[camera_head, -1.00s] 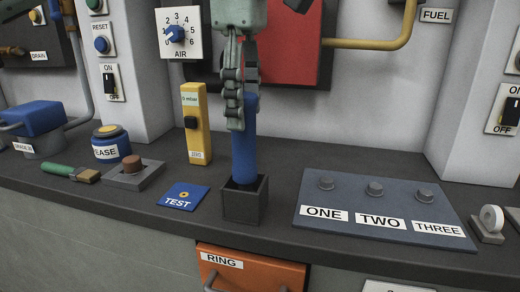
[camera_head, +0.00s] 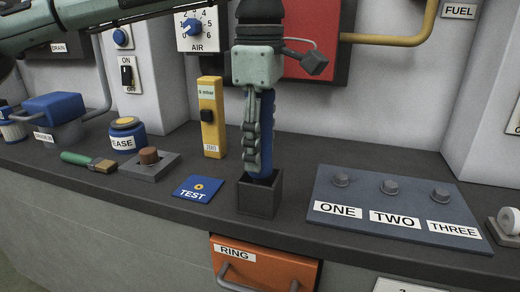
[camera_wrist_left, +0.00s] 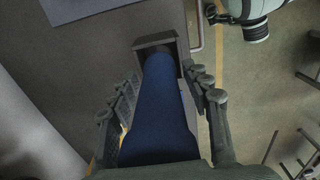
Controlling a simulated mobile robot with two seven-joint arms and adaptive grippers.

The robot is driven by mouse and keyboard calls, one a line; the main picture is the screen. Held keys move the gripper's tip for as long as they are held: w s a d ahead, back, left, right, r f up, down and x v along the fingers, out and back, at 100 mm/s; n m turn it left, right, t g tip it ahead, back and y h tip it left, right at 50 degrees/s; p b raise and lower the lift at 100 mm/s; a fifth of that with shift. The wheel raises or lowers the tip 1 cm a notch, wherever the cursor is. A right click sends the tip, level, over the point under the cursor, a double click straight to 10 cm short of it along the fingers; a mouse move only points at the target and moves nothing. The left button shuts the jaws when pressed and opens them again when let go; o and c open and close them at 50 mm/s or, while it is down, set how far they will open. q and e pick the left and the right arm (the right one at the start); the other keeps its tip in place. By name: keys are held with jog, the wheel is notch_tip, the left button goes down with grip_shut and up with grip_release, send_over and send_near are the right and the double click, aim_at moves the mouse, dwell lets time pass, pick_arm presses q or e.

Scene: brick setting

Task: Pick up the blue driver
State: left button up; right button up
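The blue driver (camera_head: 266,112) stands upright in a small dark square holder (camera_head: 257,197) near the front edge of the counter. My left gripper (camera_head: 257,165) has come down over it from above, with its fingers alongside the handle just above the holder. In the left wrist view the driver (camera_wrist_left: 158,110) runs between the two fingers of the left gripper (camera_wrist_left: 160,90), its far end in the holder (camera_wrist_left: 155,40). The fingers look spread, with gaps beside the driver.
A blue TEST card (camera_head: 190,190) lies left of the holder. A yellow meter (camera_head: 212,120) stands behind it. The ONE-TWO-THREE plate (camera_head: 400,215) is to the right. An orange RING drawer (camera_head: 262,268) is below. A brush (camera_head: 90,160) lies farther left.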

pick_arm(q)
grip_shut()
jog(key=shift+r, duration=0.1)
jog(key=shift+r, duration=0.1)
